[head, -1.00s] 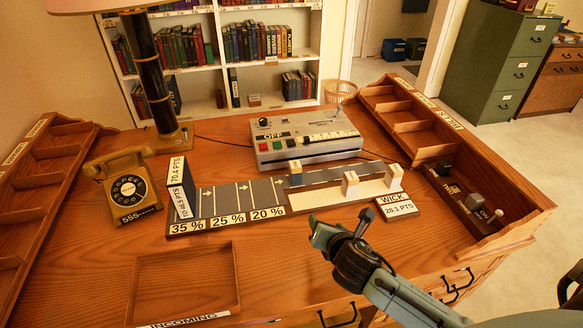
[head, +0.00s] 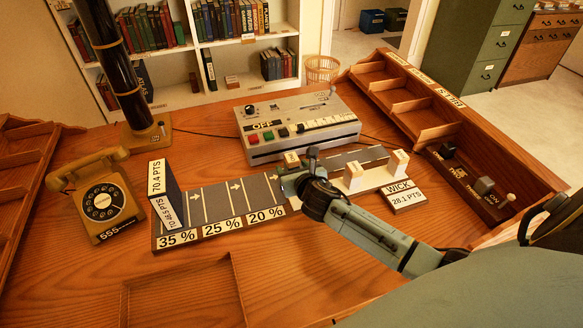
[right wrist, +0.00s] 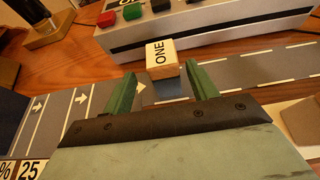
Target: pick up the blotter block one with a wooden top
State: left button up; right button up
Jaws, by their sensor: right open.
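Block one (head: 291,158) has a wooden top marked ONE and a dark lower part. It stands on the grey road strip of the board, in front of the grey button machine. In the right wrist view block one (right wrist: 161,53) shows just beyond and between the green fingertips. My right gripper (head: 294,177) is over the board on the near side of block one. In the right wrist view its jaws (right wrist: 160,82) are open and empty, with a finger toward each side of the block. The gripper partly hides the block's lower part in the head view.
The button machine (head: 298,127) is close behind block one. A WICK sign (head: 404,196), a points sign (head: 165,195) and a phone (head: 103,198) stand nearby.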

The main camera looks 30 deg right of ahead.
aim_at(290, 161)
jog(key=shift+b+x, duration=0.35)
jog(key=shift+x, duration=0.65)
jog(key=shift+d+b+x, duration=0.15)
jog(key=shift+b+x, duration=0.05)
jog(key=shift+x, duration=0.4)
jog(key=shift+d+b+x, duration=0.15)
jog(key=shift+b+x, duration=0.05)
jog(key=shift+x, duration=0.45)
jog(key=shift+w, duration=0.3)
jog(key=shift+c, duration=0.7)
jog(key=c, duration=0.9)
pick_arm(q)
jog(key=shift+w+a+f, duration=0.4)
jog(key=shift+w+f, duration=0.3)
jog(key=shift+f, duration=0.05)
pick_arm(e)
jog(key=shift+c, duration=0.2)
